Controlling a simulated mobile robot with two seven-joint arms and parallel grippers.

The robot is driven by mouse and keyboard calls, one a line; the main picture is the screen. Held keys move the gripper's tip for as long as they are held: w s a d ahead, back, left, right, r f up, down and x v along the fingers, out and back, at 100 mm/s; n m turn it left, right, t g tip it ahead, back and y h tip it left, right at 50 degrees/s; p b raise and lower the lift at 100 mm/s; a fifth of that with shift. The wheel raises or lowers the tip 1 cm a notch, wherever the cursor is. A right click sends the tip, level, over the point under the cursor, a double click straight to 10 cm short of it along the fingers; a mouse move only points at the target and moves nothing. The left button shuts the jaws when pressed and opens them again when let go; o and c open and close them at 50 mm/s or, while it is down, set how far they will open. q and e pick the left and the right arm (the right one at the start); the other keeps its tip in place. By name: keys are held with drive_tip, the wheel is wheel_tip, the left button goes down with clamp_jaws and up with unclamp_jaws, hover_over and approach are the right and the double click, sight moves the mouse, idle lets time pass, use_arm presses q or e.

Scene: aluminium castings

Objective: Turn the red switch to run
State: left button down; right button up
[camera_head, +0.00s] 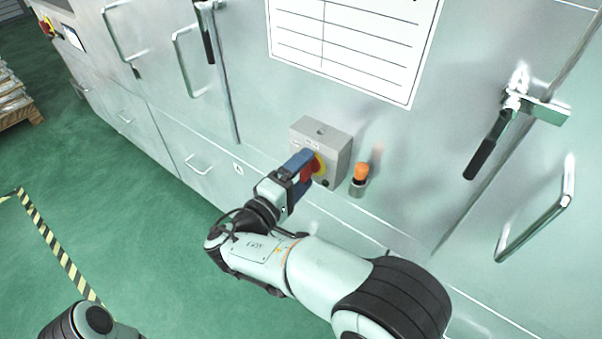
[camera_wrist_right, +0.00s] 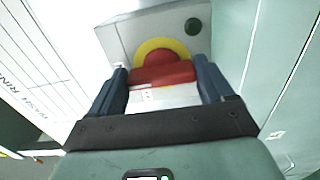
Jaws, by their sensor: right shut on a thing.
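The red switch (camera_wrist_right: 162,71) sits on a yellow disc (camera_wrist_right: 166,46) on the face of a grey box. In the head view the yellow disc (camera_head: 319,164) shows just past my fingers. My right gripper (camera_head: 307,165) reaches the box from the lower left, its blue fingers at the switch. In the right wrist view my right gripper (camera_wrist_right: 163,78) has one finger on each side of the red handle and is shut on it. The markings on the box are too small to read. My left gripper is out of view.
The grey box (camera_head: 322,131) is fixed to a metal cabinet wall. An orange lamp (camera_head: 361,172) stands just right of it. A black-handled latch (camera_head: 487,146) and a bar handle (camera_head: 540,215) project at the right. Green floor (camera_head: 130,220) is open at the left.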

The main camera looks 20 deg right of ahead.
drive_tip(key=shift+d+r, duration=0.1)
drive_tip(key=o, duration=0.9)
drive_tip(key=shift+o, duration=0.2)
drive_tip(key=v, duration=1.3)
